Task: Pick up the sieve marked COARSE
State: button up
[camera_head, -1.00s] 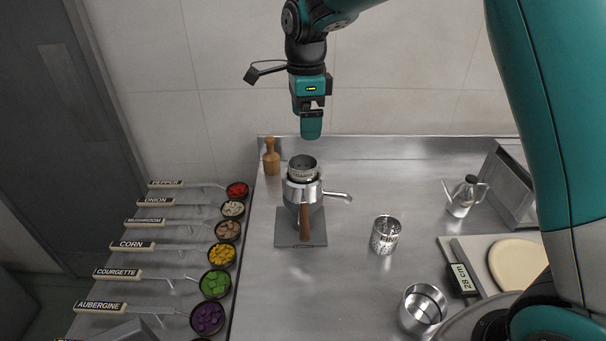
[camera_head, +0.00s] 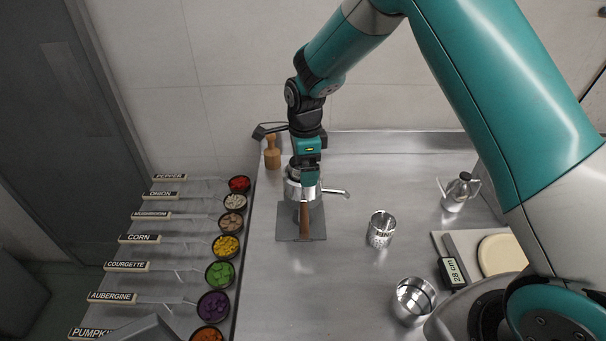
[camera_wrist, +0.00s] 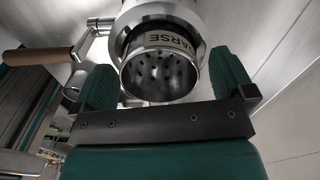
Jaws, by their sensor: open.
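The sieve marked COARSE (camera_wrist: 160,68) is a metal cup with a perforated face and a pale label, which reads upside down in the wrist view. It sits in the round metal top of a stand device (camera_wrist: 195,18) with a wooden handle. My gripper (camera_wrist: 165,82) is open, one green finger on each side of the sieve; I cannot tell whether they touch it. In the head view my gripper (camera_head: 310,180) is over the device (camera_head: 292,192) and hides the sieve.
Another perforated cup (camera_head: 381,228), its label seeming to read FINE, stands on the steel counter, with an empty metal cup (camera_head: 414,300) nearer. A wooden pestle (camera_head: 272,152) stands behind left. Topping bowls (camera_head: 221,273) line the left edge; an oil can (camera_head: 459,190) is right.

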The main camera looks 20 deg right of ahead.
jog(key=c, duration=1)
jog(key=shift+c, duration=0.2)
jog(key=shift+r, duration=0.15)
